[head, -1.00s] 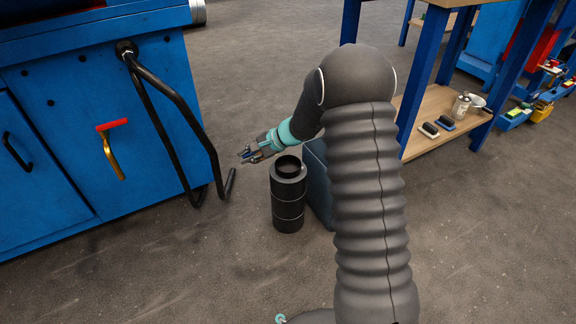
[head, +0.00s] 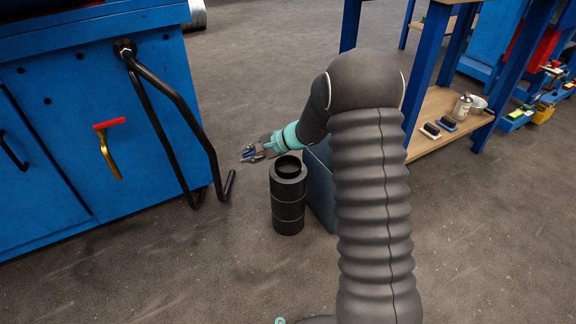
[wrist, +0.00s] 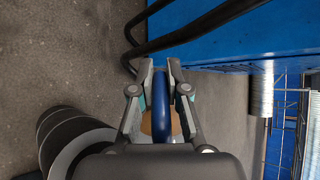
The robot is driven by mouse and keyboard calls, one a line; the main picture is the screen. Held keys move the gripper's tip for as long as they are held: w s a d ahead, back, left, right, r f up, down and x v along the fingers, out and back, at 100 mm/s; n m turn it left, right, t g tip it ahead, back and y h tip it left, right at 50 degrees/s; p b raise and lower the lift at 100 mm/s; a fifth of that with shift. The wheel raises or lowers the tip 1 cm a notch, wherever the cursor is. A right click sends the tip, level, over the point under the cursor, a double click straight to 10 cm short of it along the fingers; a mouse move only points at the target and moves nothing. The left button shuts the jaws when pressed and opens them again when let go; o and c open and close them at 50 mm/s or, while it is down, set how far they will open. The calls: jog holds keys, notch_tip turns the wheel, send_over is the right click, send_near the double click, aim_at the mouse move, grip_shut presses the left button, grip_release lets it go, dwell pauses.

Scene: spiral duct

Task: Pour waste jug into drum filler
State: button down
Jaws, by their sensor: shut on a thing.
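My gripper (head: 247,155) reaches left, just above and behind an upright black cylinder (head: 288,213) with an open round neck; this may be the drum filler. In the wrist view my gripper (wrist: 161,68) is shut on a blue curved handle (wrist: 185,108). Amber-coloured parts (wrist: 146,124) show on both sides of the handle, probably the waste jug's body, mostly hidden by the fingers and palm. In the head view the held thing is too small to make out. The black cylinder also shows at the lower left of the wrist view (wrist: 62,135), beside my gripper and apart from it.
A blue cabinet (head: 75,150) with a bent black tube (head: 185,100) stands at left, close to my gripper. A dark blue-grey box (head: 320,185) stands right of the cylinder, partly behind my arm. A workbench shelf (head: 440,125) is at right. The front floor is clear.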

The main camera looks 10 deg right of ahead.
jog(key=shift+s+d+f+t+y, duration=0.1)
jog(key=shift+d+t+y, duration=0.15)
jog(key=shift+y, duration=0.4)
jog(key=shift+s+d+t+y, duration=0.1)
jog(key=shift+d+t+y, duration=0.15)
jog(key=shift+y, duration=0.4)
dwell(2.8)
jog(key=shift+s+d+r+y, duration=0.2)
jog(key=shift+d+r+y, duration=0.1)
jog(key=shift+d+y, duration=0.15)
jog(key=shift+s+d+r+y, duration=0.2)
jog(key=shift+d+r+y, duration=0.15)
jog(key=shift+d, duration=0.1)
dwell(1.7)
jog(key=shift+s+d+r+t+y, duration=0.1)
jog(key=shift+d+r+t+y, duration=0.2)
jog(key=shift+t+y, duration=0.1)
dwell(0.9)
